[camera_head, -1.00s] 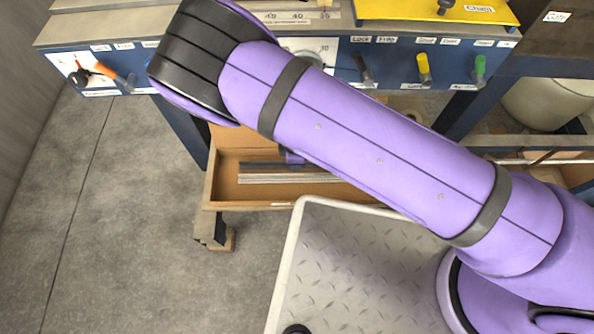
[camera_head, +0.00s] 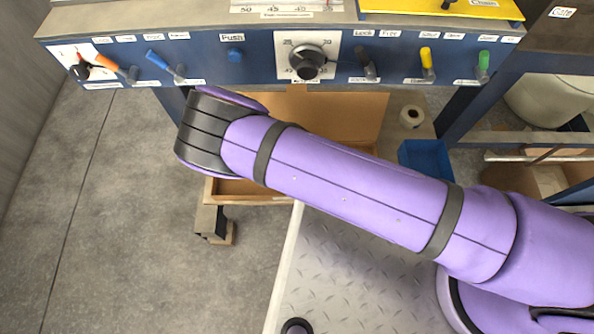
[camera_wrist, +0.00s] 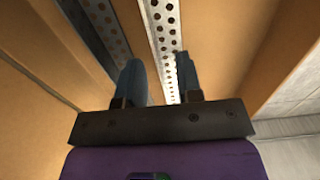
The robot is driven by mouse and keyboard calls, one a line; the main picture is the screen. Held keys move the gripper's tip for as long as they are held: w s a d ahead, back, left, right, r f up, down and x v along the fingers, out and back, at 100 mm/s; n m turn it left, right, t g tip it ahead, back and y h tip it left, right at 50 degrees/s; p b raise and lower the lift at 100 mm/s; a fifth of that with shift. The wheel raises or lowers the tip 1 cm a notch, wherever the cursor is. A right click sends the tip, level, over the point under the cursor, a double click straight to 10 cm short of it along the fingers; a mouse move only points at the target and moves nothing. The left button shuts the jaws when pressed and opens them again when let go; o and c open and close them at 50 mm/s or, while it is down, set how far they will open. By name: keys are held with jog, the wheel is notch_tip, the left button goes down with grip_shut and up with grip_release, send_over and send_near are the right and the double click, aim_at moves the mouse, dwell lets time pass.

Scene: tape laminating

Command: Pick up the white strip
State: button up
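A pale perforated metal strip (camera_wrist: 163,28), which looks like the white strip, runs lengthwise in a cardboard box (camera_wrist: 240,60) in the wrist view. My gripper (camera_wrist: 159,62) is open, with one finger on each side of this strip. I cannot tell whether the fingers touch it or how far above it they are. A darker grey perforated strip (camera_wrist: 103,24) lies to the left. In the head view my arm hides the gripper, the strips and most of the box (camera_head: 335,110).
The blue machine front (camera_head: 200,62) with levers and a dial (camera_head: 307,62) overhangs behind the box. A tape roll (camera_head: 412,116) and a blue bin (camera_head: 426,158) are to its right. Box walls stand close around my gripper. Open floor (camera_head: 130,230) lies left.

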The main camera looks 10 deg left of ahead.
jog(key=shift+f, duration=0.1)
grip_shut()
dwell(0.3)
